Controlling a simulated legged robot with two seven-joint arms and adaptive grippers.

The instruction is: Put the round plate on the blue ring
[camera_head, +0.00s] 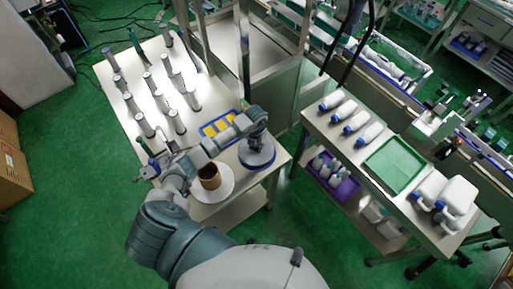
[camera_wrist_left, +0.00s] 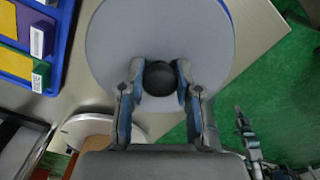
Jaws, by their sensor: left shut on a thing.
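The round plate (camera_head: 257,159) is a flat grey disc with a dark round knob at its centre. In the left wrist view, the plate (camera_wrist_left: 155,30) fills the upper middle. My left gripper (camera_head: 257,141) is shut on the plate's knob (camera_wrist_left: 160,78), with one finger on each side. The blue ring (camera_head: 258,168) shows as a rim under the plate near the table's right corner, and as a thin arc (camera_wrist_left: 231,12) past the plate's edge in the wrist view. I cannot tell whether plate and ring touch.
A blue tray (camera_head: 238,138) with yellow pieces lies just behind the plate. A white disc (camera_head: 226,188) with a brown cylinder (camera_head: 209,177) stands left of it. Several upright bottles (camera_head: 160,101) fill the table's (camera_head: 126,82) far left. The table edge is close on the right.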

